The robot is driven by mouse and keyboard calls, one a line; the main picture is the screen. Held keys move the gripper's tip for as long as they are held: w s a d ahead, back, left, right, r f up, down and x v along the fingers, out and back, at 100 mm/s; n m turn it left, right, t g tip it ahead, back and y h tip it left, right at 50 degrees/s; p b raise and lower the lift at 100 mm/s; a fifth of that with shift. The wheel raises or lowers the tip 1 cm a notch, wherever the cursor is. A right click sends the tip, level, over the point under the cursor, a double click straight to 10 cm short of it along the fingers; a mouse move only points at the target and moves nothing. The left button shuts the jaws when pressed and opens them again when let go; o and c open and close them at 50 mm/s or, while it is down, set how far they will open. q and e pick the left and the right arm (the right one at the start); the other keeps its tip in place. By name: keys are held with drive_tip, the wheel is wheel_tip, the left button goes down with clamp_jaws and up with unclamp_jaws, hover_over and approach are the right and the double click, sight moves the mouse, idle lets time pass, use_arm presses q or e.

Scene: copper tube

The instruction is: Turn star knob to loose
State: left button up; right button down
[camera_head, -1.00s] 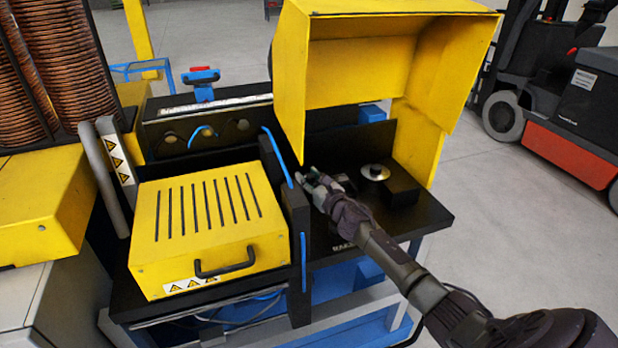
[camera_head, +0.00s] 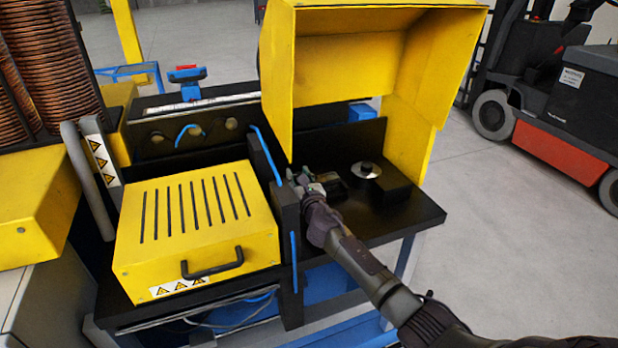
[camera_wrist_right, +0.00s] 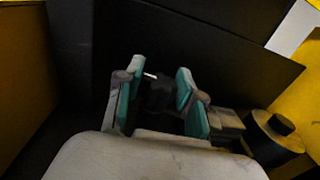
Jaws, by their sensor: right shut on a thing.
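The star knob (camera_wrist_right: 158,94) shows as a dark, knob-like shape between the teal finger pads in the right wrist view; its outline is hard to make out. My right gripper (camera_wrist_right: 160,84) is shut on it, one finger on each side. In the head view my right gripper (camera_head: 306,180) is at the black bench under the raised yellow hood, just right of the black upright panel. The knob is hidden there behind the fingers. My left gripper is not in view.
A silver disc with a black centre (camera_head: 366,170) sits right of my gripper. The yellow hood (camera_head: 350,70) stands open above. A slotted yellow cover with a handle (camera_head: 195,225) is at left. A forklift (camera_head: 565,100) stands behind at right.

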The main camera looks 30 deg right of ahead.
drive_tip(key=c, duration=0.7)
unclamp_jaws()
drive_tip(key=s, duration=0.4)
drive_tip(key=s+a, duration=0.1)
drive_tip(key=s, duration=0.3)
drive_tip(key=s+a, duration=0.1)
drive_tip(key=s, duration=0.3)
